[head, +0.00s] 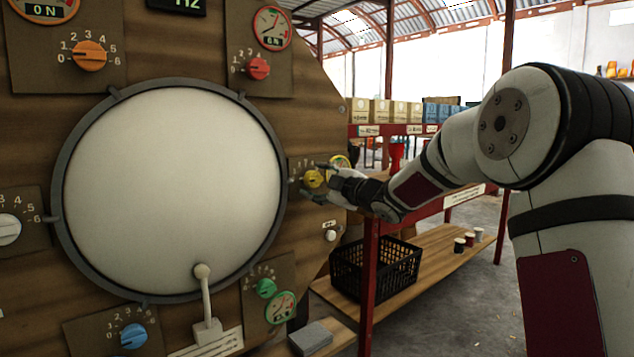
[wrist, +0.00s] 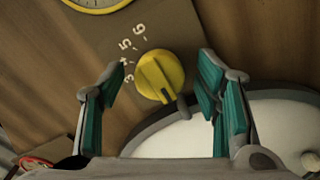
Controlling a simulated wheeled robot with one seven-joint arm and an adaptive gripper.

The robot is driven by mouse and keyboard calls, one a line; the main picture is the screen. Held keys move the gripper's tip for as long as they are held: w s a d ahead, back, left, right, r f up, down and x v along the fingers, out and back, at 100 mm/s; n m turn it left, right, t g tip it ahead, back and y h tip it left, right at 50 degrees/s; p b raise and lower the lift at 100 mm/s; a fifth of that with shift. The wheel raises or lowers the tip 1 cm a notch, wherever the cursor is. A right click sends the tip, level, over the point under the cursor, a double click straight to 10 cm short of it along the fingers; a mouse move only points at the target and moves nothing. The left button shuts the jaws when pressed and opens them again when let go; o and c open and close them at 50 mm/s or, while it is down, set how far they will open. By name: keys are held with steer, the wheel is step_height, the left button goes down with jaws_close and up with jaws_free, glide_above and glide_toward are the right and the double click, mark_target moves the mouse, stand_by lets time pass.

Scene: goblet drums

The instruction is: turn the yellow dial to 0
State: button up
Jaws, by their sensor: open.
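The yellow dial (head: 313,179) sits on a small brown panel at the right of the big round drum face. In the wrist view the yellow dial (wrist: 158,76) has a raised ridge and a dark pointer towards the picture's lower right. The printed 5 and 6 show above it; the 0 mark is not visible there, and I cannot tell the exact reading. My gripper (head: 328,181) is at the dial, reaching in from the right. In the wrist view my gripper (wrist: 161,72) is open, its teal-padded fingers on either side of the dial, with gaps visible.
The white drum face (head: 170,190) with its dark rim lies close left of the dial. A yellow-rimmed gauge (head: 340,162) is just beyond my gripper. Other dials are orange (head: 89,56), red (head: 258,68), green (head: 266,288) and blue (head: 133,335). A black crate (head: 375,268) stands on a low shelf.

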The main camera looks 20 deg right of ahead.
steer(key=v, duration=1.1)
steer(key=shift+s, duration=0.3)
steer(key=shift+d, duration=0.15)
steer(key=s+d+f+m+g+h, duration=0.1)
steer(key=s+f+m+g+h, duration=0.35)
steer(key=s, duration=0.55)
steer(key=s+d+f+m+g+h, duration=0.1)
steer(key=s+d+m+g+h, duration=0.15)
steer(key=s+m+h, duration=0.65)
steer(key=s+a+f+m+g+y, duration=0.1)
steer(key=s+a+f+g+y, duration=0.2)
steer(key=s, duration=0.8)
steer(key=s+a+f+m+g+y, duration=0.1)
steer(key=s+a+f+g, duration=0.25)
steer(key=s, duration=0.65)
steer(key=s+a+f+m+g+y, duration=0.2)
steer(key=s+a+f+g+y, duration=0.15)
steer(key=s, duration=0.75)
step_height(320, 180, up, 38)
steer(key=t+h+p, duration=0.1)
steer(key=t+p, duration=0.3)
steer(key=p, duration=3.1)
steer(key=shift+n+t+p, duration=0.3)
steer(key=shift+n, duration=0.05)
